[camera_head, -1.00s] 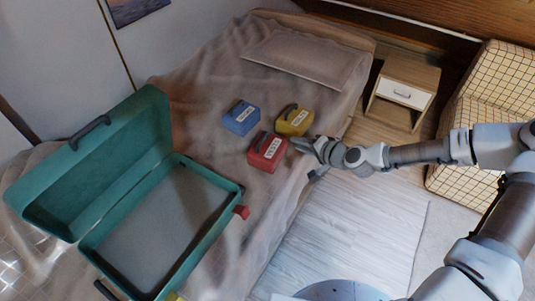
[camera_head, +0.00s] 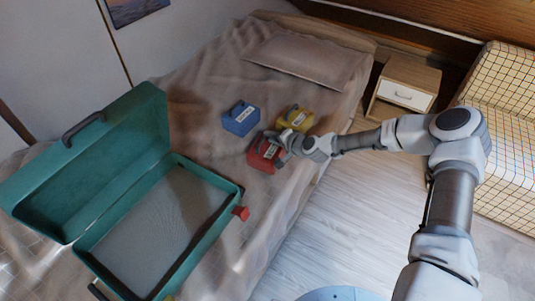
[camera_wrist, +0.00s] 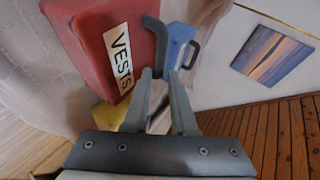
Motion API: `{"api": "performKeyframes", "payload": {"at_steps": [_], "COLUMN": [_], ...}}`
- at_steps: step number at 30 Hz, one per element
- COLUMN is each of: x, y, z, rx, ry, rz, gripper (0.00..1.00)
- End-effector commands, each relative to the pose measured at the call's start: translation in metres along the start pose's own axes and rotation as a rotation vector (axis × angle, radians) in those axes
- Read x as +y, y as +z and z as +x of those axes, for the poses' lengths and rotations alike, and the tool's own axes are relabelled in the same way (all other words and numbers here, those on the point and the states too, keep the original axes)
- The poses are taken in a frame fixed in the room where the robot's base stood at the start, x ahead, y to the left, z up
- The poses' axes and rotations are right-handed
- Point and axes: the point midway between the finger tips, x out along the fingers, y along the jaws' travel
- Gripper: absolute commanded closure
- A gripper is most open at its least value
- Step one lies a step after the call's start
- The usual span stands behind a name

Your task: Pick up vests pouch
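The red vests pouch (camera_head: 260,155) lies on the bed, with my gripper (camera_head: 281,149) at its upper right side. In the wrist view the pouch (camera_wrist: 92,40) fills the upper left, with a white label reading VESTS and a dark handle (camera_wrist: 156,42) on its right side. The fingers of my gripper (camera_wrist: 160,74) are apart, and the end of the handle shows at the gap between their tips. I cannot tell whether they touch it. The pouch is not lifted.
A blue pouch (camera_head: 240,119) and a yellow pouch (camera_head: 295,119) lie close by. An open green suitcase (camera_head: 214,238) stands at the left, with a small red object (camera_head: 241,213) at its side. A nightstand (camera_head: 405,88) is beyond the bed.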

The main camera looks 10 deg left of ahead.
Motion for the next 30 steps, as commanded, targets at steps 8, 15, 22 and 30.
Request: {"api": "performKeyframes", "payload": {"at_steps": [8, 15, 22, 30], "x": [0.000, 0.000, 0.000, 0.000], "y": [0.000, 0.000, -0.001, -0.001], "z": [0.022, 0.022, 0.021, 0.021], "rx": [-0.001, -0.001, 0.000, 0.000], "ry": [0.000, 0.000, 0.000, -0.001], "rz": [0.000, 0.000, -0.001, -0.001], "gripper": [0.75, 0.86, 1.00, 1.00]}}
